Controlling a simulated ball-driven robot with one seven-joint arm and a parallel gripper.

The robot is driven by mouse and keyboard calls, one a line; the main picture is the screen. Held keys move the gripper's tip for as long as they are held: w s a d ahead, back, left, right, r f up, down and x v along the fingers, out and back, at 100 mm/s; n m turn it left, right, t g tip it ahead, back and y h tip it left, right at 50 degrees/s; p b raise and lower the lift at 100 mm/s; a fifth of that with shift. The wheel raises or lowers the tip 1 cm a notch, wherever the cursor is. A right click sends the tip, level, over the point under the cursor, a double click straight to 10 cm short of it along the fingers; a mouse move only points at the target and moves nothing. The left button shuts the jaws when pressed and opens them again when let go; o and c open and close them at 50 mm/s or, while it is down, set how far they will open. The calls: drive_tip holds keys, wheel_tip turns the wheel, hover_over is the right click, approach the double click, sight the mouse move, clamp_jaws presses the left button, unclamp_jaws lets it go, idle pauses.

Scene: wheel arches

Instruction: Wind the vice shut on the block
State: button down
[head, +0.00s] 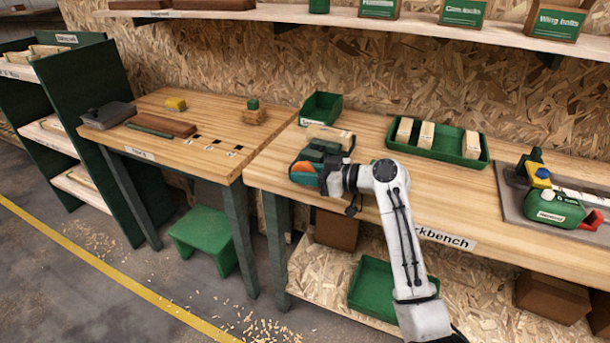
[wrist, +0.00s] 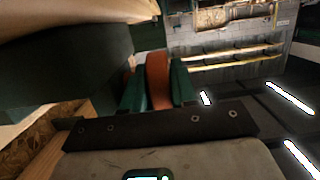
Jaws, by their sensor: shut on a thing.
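The dark green vice (head: 322,151) stands at the left front corner of the workbench. A pale wooden block (head: 332,135) is at the vice, on its far side; I cannot tell whether both jaws touch it. In the wrist view the vice body (wrist: 62,72) fills the upper left, with pale wood above it. The orange-red handle (wrist: 158,78) sits between the two green fingers of my gripper (wrist: 159,90). In the head view my gripper (head: 306,172) is at the vice's front, shut on the handle, part of which shows orange. My fingers hide the rest of the handle.
A green bin (head: 321,106) stands behind the vice. A green tray (head: 468,146) with several wooden blocks lies to its right. A machine with a green body (head: 555,208) is at the far right. A second table (head: 165,145) stands left, with a green stool (head: 203,236) below.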

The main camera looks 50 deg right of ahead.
drive_tip(key=c, duration=1.3)
unclamp_jaws()
drive_tip(key=shift+o, duration=0.2)
drive_tip(key=shift+s, duration=0.1)
drive_tip(key=b+v, duration=0.1)
drive_tip(key=v, duration=0.9)
drive_tip(key=shift+s+d, duration=0.15)
drive_tip(key=shift+s, duration=0.15)
drive_tip(key=shift+r, duration=0.15)
